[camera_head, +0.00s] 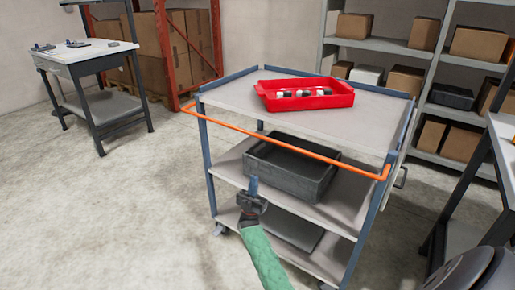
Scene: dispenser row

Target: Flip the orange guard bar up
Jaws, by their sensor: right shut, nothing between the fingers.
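The orange guard bar (283,143) runs across the near side of a grey and blue cart (232,93), a little below its top shelf. Its ends bend back toward the cart's corner posts. My right gripper (253,182) is shut and empty, pointing up. It appears below the middle of the bar in the picture, apart from it, in front of the lower shelves. My left gripper is not in view.
A red tray (345,99) with several small items stands on the cart's top shelf. A dark bin (283,178) sits on the middle shelf. A workbench (85,52) is at the left, and shelving (390,46) with boxes behind. The floor left of the cart is clear.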

